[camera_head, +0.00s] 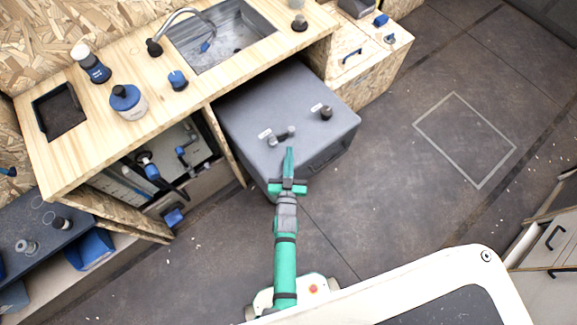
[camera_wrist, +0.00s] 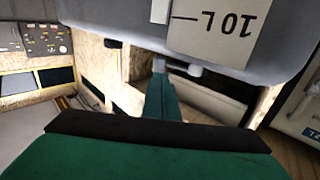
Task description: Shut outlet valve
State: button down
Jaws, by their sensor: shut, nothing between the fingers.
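A grey box-like tank (camera_head: 245,105) stands beside the wooden counter in the head view. On its top are a small grey lever-like fitting (camera_head: 281,136) with a dark end and a black knob (camera_head: 326,112), each beside a small pale label. The fitting may be the outlet valve; I cannot read its label. My green gripper (camera_head: 290,152) is shut and empty, its tips close to the fitting; touching or apart I cannot tell. In the wrist view, my gripper (camera_wrist: 161,82) points at a small pale fitting (camera_wrist: 194,70) below a grey surface with an upside-down "10 L" label (camera_wrist: 218,25).
A wooden box (camera_head: 362,68) with a blue handle stands behind the tank. Open floor (camera_head: 410,190) lies to the right. A white-edged surface (camera_head: 485,262) is at the lower right.

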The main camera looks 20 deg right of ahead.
aim_at(291, 134)
jog(key=shift+x, duration=2.6)
jog(key=shift+x, duration=1.05)
jog(key=shift+s+f, duration=0.1)
jog(key=shift+s, duration=0.05)
